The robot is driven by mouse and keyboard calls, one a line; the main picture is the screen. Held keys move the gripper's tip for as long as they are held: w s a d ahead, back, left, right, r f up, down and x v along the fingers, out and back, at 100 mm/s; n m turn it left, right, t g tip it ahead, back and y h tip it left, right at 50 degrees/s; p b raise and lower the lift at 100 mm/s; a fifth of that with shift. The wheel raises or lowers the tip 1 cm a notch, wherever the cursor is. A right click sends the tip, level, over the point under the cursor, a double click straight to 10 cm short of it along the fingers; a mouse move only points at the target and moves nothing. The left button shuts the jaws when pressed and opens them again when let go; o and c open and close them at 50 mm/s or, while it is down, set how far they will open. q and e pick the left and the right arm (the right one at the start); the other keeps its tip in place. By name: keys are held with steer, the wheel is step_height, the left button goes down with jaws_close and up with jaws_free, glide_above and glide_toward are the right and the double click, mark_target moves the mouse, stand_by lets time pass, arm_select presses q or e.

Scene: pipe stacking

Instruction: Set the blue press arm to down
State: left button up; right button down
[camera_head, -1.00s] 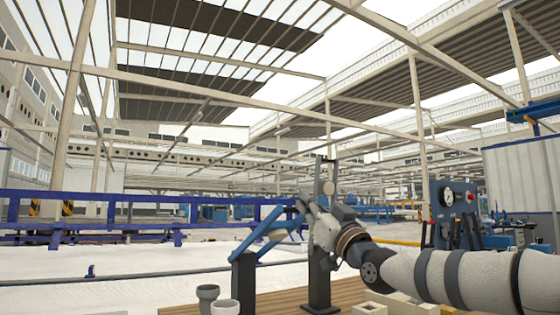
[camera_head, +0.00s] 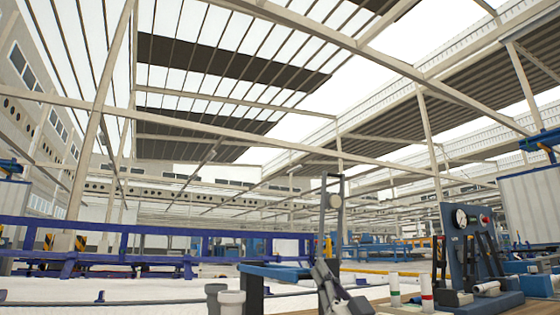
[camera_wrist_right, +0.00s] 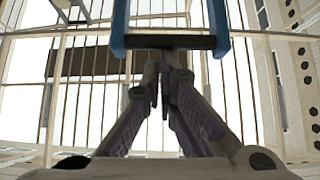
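The blue press arm (camera_head: 275,271) lies about level in the head view, joined at its left to a dark post (camera_head: 252,292). Its two blue side bars and dark crossbar (camera_wrist_right: 170,41) show at the top of the right wrist view. My right gripper (camera_head: 325,270) is at the arm's right end, pointing up. In the wrist view its fingertips (camera_wrist_right: 164,75) are close together, just below the crossbar. They look shut with nothing clearly between them; whether they touch the bar I cannot tell. My left gripper is not in view.
A grey pipe piece (camera_head: 215,298) and a white one (camera_head: 231,302) stand left of the post. A tall dark stand (camera_head: 334,215) rises behind my gripper. White cylinders with green (camera_head: 395,290) and red (camera_head: 427,292) bands and a blue gauge panel (camera_head: 468,240) are to the right.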

steer(key=shift+w+a+f+g, duration=0.1)
steer(key=shift+a+f+g, duration=0.15)
steer(key=shift+f, duration=0.35)
step_height(320, 180, up, 6)
steer(key=p, duration=0.4)
steer(key=f+v, duration=0.1)
steer(key=v, duration=1)
steer(key=shift+w+b, duration=0.25)
steer(key=shift+b, duration=0.1)
steer(key=shift+f, duration=0.1)
